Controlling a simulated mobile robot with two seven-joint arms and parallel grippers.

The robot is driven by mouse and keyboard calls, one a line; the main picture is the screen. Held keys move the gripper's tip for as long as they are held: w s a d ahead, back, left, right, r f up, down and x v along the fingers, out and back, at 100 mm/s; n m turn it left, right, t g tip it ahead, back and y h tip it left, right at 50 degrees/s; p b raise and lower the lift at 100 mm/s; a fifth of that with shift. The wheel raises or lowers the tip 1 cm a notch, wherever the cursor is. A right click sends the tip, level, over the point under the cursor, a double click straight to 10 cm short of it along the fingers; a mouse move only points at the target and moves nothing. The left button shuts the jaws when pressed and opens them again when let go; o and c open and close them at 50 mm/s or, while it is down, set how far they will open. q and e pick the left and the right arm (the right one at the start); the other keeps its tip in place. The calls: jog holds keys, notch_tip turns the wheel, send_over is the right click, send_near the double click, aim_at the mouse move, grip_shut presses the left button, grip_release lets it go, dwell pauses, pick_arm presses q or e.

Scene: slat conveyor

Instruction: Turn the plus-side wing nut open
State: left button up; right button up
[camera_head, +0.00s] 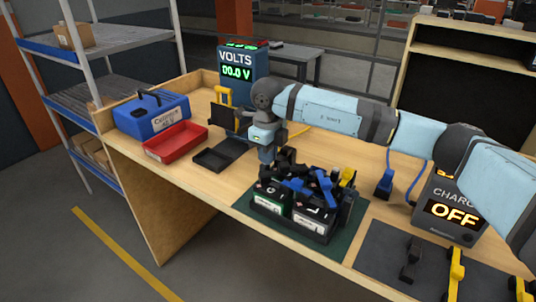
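A black battery pack (302,225) with pale labels stands on a green mat (350,227) at the front of the workbench. Blue parts (325,187) and a yellow part (347,177) show on its top. Which of these is the plus-side wing nut, and how far it is turned, is too small to tell. My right arm reaches in from the right, and my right gripper (284,167) points down at the battery's back left top. Its dark fingers blend with the dark battery top, so their opening and any contact are unclear. My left gripper is out of view.
A meter (242,68) reading 00.0 V stands behind. A blue case (151,114), a red tray (175,142) and a black tray (220,154) lie left. A charger (450,207) showing OFF and a dark mat (395,262) with black and yellow tools are right.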

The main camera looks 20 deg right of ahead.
jog(key=o, duration=0.5)
jog(key=shift+c, duration=0.2)
jog(key=shift+r, duration=0.1)
notch_tip(320, 180, up, 14)
jog(key=shift+b, duration=0.45)
